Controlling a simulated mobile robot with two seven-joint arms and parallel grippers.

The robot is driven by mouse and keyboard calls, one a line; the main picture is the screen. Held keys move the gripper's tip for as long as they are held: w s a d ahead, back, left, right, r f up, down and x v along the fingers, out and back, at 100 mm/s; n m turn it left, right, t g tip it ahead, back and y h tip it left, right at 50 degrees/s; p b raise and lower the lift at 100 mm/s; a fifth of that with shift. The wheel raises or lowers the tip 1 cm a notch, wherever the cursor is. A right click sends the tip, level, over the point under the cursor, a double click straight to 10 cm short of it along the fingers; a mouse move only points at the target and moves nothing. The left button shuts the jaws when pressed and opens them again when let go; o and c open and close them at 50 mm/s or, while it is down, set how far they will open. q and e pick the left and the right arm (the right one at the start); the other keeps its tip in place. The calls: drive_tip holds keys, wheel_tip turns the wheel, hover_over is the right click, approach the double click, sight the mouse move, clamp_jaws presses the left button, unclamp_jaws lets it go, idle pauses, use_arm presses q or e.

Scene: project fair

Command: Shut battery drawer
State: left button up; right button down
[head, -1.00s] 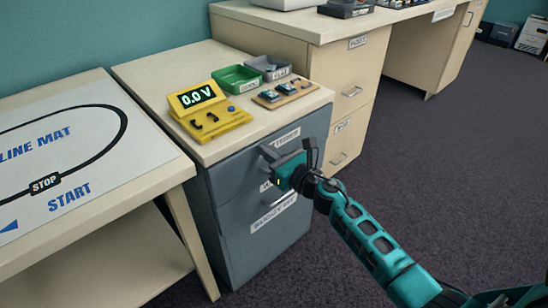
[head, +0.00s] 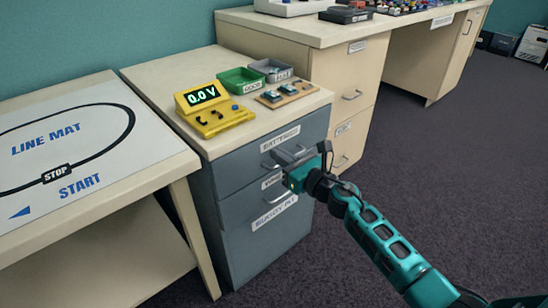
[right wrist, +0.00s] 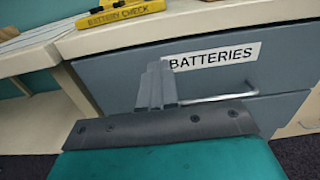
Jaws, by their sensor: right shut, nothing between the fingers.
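The battery drawer (head: 240,171) is the top drawer of the grey cabinet, with a white BATTERIES label. Its front looks flush, or nearly so, under the cabinet top; a small gap cannot be ruled out. In the right wrist view the drawer front (right wrist: 120,72) and its bar handle (right wrist: 222,98) show. My right gripper (head: 276,155) is shut and empty, its fingertips at the drawer front just below the label. In the right wrist view the fingers (right wrist: 157,84) are together, left of the handle; contact cannot be told. My left gripper is out of view.
On the cabinet top (head: 165,72) stand a yellow battery checker (head: 212,113) reading 0.0 V, a green tray (head: 243,80), a grey tray (head: 271,70) and a wooden board (head: 284,95). The line mat table (head: 150,180) is at left. Carpet (head: 450,170) is clear at right.

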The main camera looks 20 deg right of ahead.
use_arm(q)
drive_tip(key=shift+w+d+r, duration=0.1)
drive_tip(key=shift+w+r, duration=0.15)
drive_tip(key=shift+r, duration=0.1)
use_arm(e)
drive_tip(key=v, duration=0.9)
drive_tip(key=s+a+f+n+g+h, duration=0.15)
drive_tip(key=s+a+f+n, duration=0.35)
drive_tip(key=n, duration=0.7)
drive_tip(key=s+a+f+n+g, duration=0.1)
drive_tip(key=s+a+n+g, duration=0.2)
drive_tip(key=s+n, duration=0.55)
drive_tip(key=s+a+f+n+g+h, duration=0.1)
drive_tip(key=s+a+f+n+g, duration=0.2)
drive_tip(key=n, duration=1.2)
use_arm(q)
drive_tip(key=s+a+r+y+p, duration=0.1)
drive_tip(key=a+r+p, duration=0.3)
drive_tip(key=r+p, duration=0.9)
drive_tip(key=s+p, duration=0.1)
drive_tip(key=p, duration=0.6)
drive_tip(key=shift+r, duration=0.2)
use_arm(e)
wheel_tip(320, 180, up, 13)
drive_tip(key=s+d+t+h, duration=0.1)
drive_tip(key=s+d, duration=0.1)
drive_tip(key=shift+d+m+h, duration=0.35)
drive_tip(key=shift+m, duration=0.1)
